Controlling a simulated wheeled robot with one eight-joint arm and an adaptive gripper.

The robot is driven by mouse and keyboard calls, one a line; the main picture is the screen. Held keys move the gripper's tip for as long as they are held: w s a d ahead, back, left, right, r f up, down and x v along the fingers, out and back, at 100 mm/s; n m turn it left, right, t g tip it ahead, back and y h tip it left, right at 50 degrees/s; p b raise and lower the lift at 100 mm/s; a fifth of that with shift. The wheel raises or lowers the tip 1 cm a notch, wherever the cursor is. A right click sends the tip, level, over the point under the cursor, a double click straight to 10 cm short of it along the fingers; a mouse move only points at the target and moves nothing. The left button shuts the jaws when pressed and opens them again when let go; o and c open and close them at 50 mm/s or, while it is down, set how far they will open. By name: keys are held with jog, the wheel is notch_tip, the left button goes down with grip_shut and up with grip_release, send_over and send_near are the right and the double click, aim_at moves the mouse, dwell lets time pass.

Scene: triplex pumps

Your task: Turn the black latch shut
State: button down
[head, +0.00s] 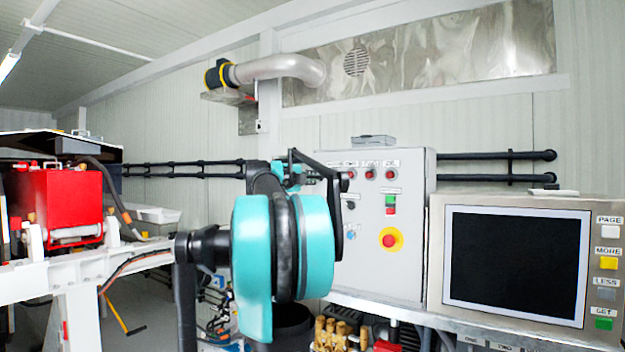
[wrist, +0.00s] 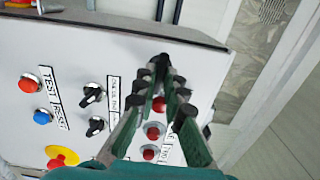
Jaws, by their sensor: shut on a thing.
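My gripper (wrist: 165,66) reaches across the face of a grey control box (wrist: 110,52) in the wrist view. Its fingers converge, with the tips close together on a small dark piece, which I take to be the black latch, beside the row of red lamps. The fingers hide most of the latch, so its angle cannot be told. In the head view my gripper (head: 322,168) is at the upper left part of the control box (head: 413,270), and the latch cannot be made out there.
Two black knobs (wrist: 94,110), a red button (wrist: 30,83), a blue button (wrist: 42,117) and a yellow-ringed stop button (wrist: 62,157) are on the same face. A monitor (head: 515,262) stands right of the box. A red unit (head: 60,205) is at the far left.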

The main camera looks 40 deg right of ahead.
jog(key=shift+n, duration=0.4)
jog(key=c, duration=1.6)
grip_release()
jog(key=v, duration=1.2)
jog(key=shift+w, duration=0.1)
